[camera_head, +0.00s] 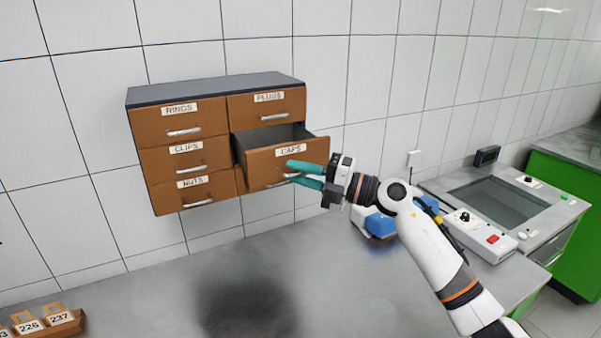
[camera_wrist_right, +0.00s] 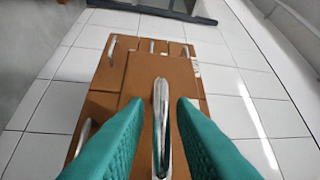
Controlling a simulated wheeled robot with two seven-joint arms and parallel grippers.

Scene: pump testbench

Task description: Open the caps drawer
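The caps drawer (camera_head: 270,158) is in the middle of the right column of a brown wall cabinet (camera_head: 210,84). It stands pulled out, with its empty-looking inside showing from above. My right gripper (camera_head: 290,173) is at the drawer's front, its teal fingers reaching toward the metal handle. In the right wrist view the handle (camera_wrist_right: 161,115) lies between the two fingers (camera_wrist_right: 160,140), with a gap on each side. The right gripper is open. The fingers partly hide the handle in the head view. My left gripper is not in view.
The drawers labelled rings (camera_head: 180,118), clips (camera_head: 186,158), nuts (camera_head: 193,192) and plugs (camera_head: 268,106) are shut. A blue object (camera_head: 380,224) stands on the grey counter (camera_head: 300,290) below. A test panel (camera_head: 500,204) is at right, numbered tags (camera_head: 45,319) at lower left.

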